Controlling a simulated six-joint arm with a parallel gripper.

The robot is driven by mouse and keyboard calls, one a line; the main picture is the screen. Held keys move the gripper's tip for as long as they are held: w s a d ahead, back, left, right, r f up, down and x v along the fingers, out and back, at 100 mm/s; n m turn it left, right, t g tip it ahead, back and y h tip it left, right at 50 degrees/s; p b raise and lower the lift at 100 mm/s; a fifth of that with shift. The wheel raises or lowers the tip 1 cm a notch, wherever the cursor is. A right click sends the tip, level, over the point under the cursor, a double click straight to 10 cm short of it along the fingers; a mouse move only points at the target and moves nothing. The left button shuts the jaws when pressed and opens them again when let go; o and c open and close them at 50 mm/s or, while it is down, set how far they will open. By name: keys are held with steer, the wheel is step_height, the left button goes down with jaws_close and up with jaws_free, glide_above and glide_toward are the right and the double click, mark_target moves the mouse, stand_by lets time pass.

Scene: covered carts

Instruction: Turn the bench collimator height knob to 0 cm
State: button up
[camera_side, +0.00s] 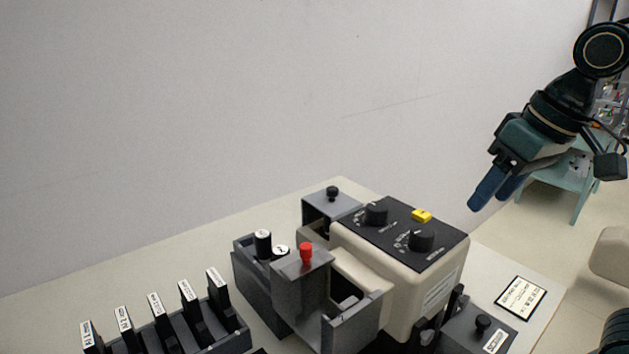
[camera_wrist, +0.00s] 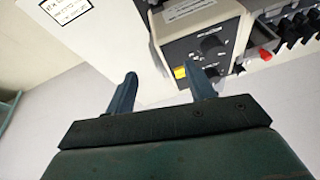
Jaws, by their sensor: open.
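The collimator (camera_side: 400,285) is a beige box on the bench with a black top panel (camera_side: 390,242). Two black knobs stand on the panel, a far-left one (camera_side: 377,213) and a nearer right one (camera_side: 421,240), with marks around them too small to read. I cannot tell which sets the height. A yellow piece (camera_side: 421,215) sits at the panel's edge. The wrist view shows the panel (camera_wrist: 176,48), a dark knob (camera_wrist: 210,43) and the yellow piece (camera_wrist: 179,72). My gripper (camera_side: 489,200) is open and empty, above and right of the box, touching nothing; its fingers (camera_wrist: 160,70) are spread apart.
A rack with labelled slides (camera_side: 170,325) is at the front left. Small grey boxes stand behind (camera_side: 330,208) and at front right (camera_side: 478,328). A label card (camera_side: 521,298) lies right.

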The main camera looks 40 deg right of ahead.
steer(key=w+a+r+m+g, duration=0.2)
steer(key=w+a+r, duration=0.1)
steer(key=w+r, duration=0.35)
step_height(320, 180, up, 3)
steer(key=m+g, duration=0.2)
steer(key=m, duration=0.1)
glide_above(377, 206)
steer(key=shift+f, duration=0.1)
steer(key=shift+f, duration=0.1)
steer(key=shift+f, duration=6.85)
steer(key=c, duration=1)
